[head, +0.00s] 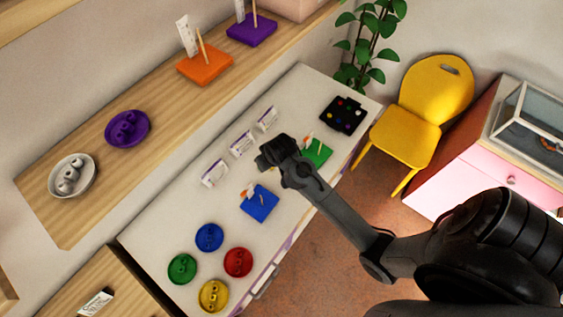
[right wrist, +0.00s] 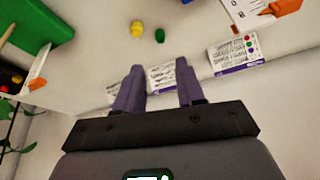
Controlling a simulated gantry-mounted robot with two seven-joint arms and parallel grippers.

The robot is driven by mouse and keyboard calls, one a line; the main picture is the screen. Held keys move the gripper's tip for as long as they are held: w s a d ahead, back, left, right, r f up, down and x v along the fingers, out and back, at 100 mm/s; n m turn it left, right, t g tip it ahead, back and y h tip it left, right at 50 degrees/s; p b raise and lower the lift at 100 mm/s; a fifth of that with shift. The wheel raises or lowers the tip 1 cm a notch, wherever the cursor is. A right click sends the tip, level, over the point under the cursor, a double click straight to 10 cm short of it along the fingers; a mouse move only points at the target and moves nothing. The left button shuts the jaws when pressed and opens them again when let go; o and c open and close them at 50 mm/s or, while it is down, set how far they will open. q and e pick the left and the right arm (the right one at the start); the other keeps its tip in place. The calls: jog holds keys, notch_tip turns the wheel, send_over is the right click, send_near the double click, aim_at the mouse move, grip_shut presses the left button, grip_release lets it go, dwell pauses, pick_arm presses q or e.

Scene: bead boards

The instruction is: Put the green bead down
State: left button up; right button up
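A small green bead (right wrist: 160,36) lies on the pale table in the right wrist view, beside a yellow bead (right wrist: 137,28). My right gripper (right wrist: 160,66) is open, its two fingers apart with nothing between them. The green bead is beyond the fingertips and not touching them. In the head view my right gripper (head: 268,158) is over the table, between the cards and the green board (head: 317,153); there I cannot make out the loose beads. The green board also shows in the right wrist view (right wrist: 38,22). My left gripper is not in view.
A blue board (head: 259,204) stands nearby. Green (head: 182,268), blue (head: 209,237), red (head: 238,262) and yellow (head: 213,295) dishes sit at the near end. A card (head: 242,144) stands in a row along the back. A black tray (head: 344,115) is at the far end.

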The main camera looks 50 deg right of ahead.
jog(key=s+a+r+n, duration=0.1)
jog(key=s+a, duration=0.1)
jog(key=s, duration=0.4)
jog(key=s+a+r+n, duration=0.1)
jog(key=s+a, duration=0.1)
jog(key=s, duration=0.5)
jog(key=shift+a+r+n+g, duration=0.15)
jog(key=shift+a+n+g, duration=0.15)
jog(key=shift+a, duration=0.05)
jog(key=shift+n+y, duration=0.5)
jog(key=shift+n, duration=0.3)
jog(key=s+a+r, duration=0.1)
jog(key=s, duration=0.1)
jog(key=s+a+r, duration=0.1)
jog(key=s, duration=0.2)
jog(key=s+a+r, duration=0.1)
jog(key=s, duration=0.2)
jog(key=shift+r, duration=0.2)
jog(key=shift+c, duration=0.7)
jog(key=shift+a+r, duration=0.1)
